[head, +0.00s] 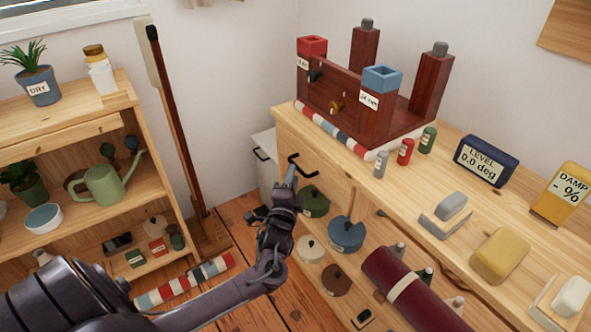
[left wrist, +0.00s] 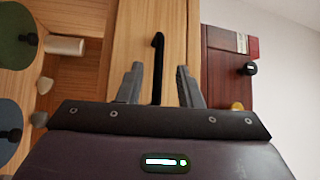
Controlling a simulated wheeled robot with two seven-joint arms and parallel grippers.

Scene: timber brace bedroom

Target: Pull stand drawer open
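The wooden stand (head: 480,240) runs along the right side of the head view. Its drawer front (head: 335,186) is pale wood near the left end, below the top, and looks flush with the stand. The drawer has a black bar handle (head: 301,166). My left gripper (head: 288,180) is at this handle. In the left wrist view the handle (left wrist: 158,65) stands between the two grey fingers of the left gripper (left wrist: 159,85), with a gap on each side, so the gripper is open. Contact with the handle cannot be made out. My right gripper is in neither view.
A dark red wooden brace (head: 345,95) stands on the stand top, with a striped roll (head: 335,132) along it. Pots and a maroon roll (head: 415,290) sit on shelves below the drawer. A plant shelf (head: 95,135) is at left. Wooden floor (head: 238,212) shows between.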

